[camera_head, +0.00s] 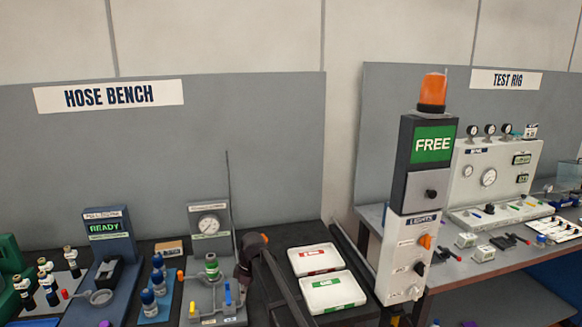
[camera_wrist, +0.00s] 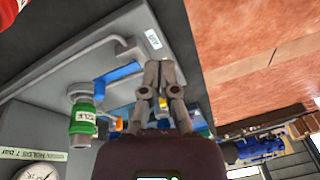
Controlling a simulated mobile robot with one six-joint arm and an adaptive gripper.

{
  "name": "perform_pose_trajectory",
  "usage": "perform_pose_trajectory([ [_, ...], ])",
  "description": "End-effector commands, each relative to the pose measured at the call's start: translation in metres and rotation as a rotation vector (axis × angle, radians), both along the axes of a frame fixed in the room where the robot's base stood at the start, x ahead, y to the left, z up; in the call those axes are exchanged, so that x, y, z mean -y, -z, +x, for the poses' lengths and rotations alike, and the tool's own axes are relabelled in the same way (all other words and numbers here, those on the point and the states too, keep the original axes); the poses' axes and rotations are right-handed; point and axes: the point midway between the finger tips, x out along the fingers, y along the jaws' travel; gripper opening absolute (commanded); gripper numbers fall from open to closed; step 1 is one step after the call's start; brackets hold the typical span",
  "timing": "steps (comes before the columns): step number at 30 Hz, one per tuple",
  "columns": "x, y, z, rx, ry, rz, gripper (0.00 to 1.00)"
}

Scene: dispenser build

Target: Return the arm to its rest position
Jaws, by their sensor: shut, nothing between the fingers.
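My gripper (camera_wrist: 160,75) is shut and empty in the wrist view, its two fingers together. In the head view my dark arm reaches in from the bottom, just right of the gauge station (camera_head: 208,240) on the hose bench. The fingertips are hard to make out there. The wrist view shows a green labelled fitting (camera_wrist: 83,117) to the left of the fingers, apart from them. A blue part (camera_wrist: 118,75) of the station shows behind the fingers. I cannot tell how far the fingers are from the station.
A blue READY unit (camera_head: 108,235) and several bottles stand left of the station. Two white cases, red-labelled (camera_head: 317,259) and green-labelled (camera_head: 332,291), lie to its right. A tall FREE signal post (camera_head: 425,165) with an orange beacon stands before the test rig (camera_head: 490,180).

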Motion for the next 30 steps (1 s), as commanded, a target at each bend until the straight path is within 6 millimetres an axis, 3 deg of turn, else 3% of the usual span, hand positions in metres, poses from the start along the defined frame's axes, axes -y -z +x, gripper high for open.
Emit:
perform_pose_trajectory([
  [1,0.031,0.009,-0.017,-0.005,0.087,-0.019,0.00],
  [6,0.114,0.025,-0.052,-0.024,0.400,-0.086,0.00],
  [12,0.202,0.043,-0.104,-0.041,0.776,-0.157,0.00],
  [18,0.274,0.059,-0.162,-0.051,1.135,-0.214,0.00],
  [24,0.313,0.067,-0.200,-0.053,1.370,-0.247,0.00],
  [30,0.324,0.068,-0.208,-0.053,1.443,-0.256,0.00],
])
